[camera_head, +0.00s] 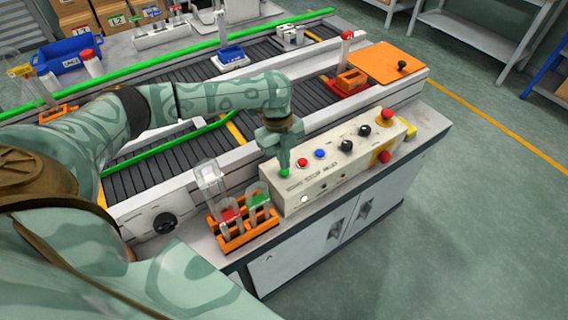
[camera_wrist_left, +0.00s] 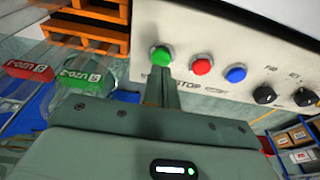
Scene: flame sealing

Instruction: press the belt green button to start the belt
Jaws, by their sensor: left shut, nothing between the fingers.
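The control box (camera_head: 335,160) is a cream panel on the cabinet's front edge. Its green button (camera_head: 284,173) sits at the left end of the top face, beside a red and a blue button. My left gripper (camera_head: 284,166) is shut and empty, pointing down with its fingertips at the green button. In the left wrist view the shut fingertips (camera_wrist_left: 165,78) reach up to the green button (camera_wrist_left: 160,56); whether they touch it I cannot tell. The belt (camera_head: 180,155) lies behind the panel. My right gripper is not in view.
An orange rack (camera_head: 243,237) with clear tubes, red- and green-labelled, stands just left of the panel, close to my left gripper. Black knobs and a red emergency button (camera_head: 387,114) sit further right on the panel. An orange plate (camera_head: 386,63) lies at the line's far right end.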

